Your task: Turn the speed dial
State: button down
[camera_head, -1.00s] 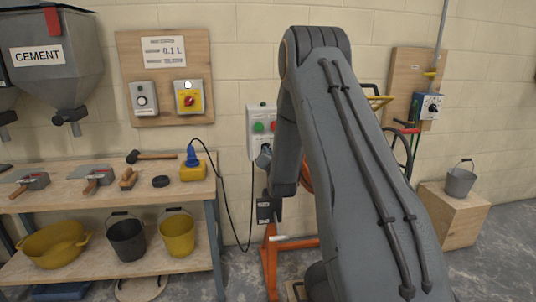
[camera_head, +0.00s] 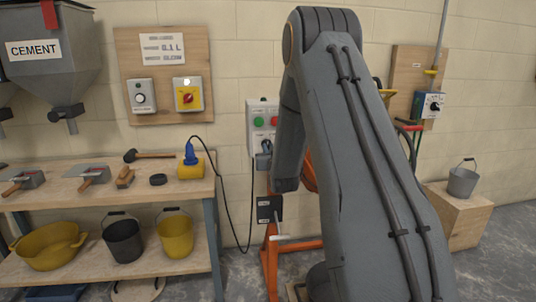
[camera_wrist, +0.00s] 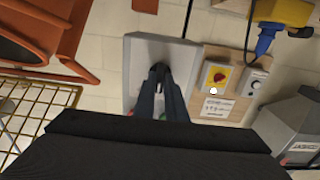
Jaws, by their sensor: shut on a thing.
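A light grey control box (camera_wrist: 138,55) on the wall fills the middle of the wrist view, which is upside down. My gripper (camera_wrist: 159,80) reaches onto its face, with its two dark fingers close together on a small black dial (camera_wrist: 159,68). The fingers hide most of the dial, so its pointer and any scale cannot be read. In the head view the control box (camera_head: 252,133) shows a green and a red button. My forearm covers its right side, and the dial cannot be made out there.
A wooden board with a red-and-yellow switch (camera_head: 188,95) and another knob (camera_head: 140,97) hangs to the left. A workbench (camera_head: 105,200) holds tools and a blue plug (camera_head: 191,155). An orange frame (camera_head: 271,262) stands below the box. Another dial box (camera_head: 429,105) is at right.

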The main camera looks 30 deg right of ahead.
jog(key=shift+n+b, duration=1.85)
jog(key=shift+n, duration=1.65)
jog(key=c, duration=1.8)
grip_release()
jog(key=b+v, duration=0.1)
jog(key=v, duration=0.7)
jog(key=shift+w+r, duration=0.1)
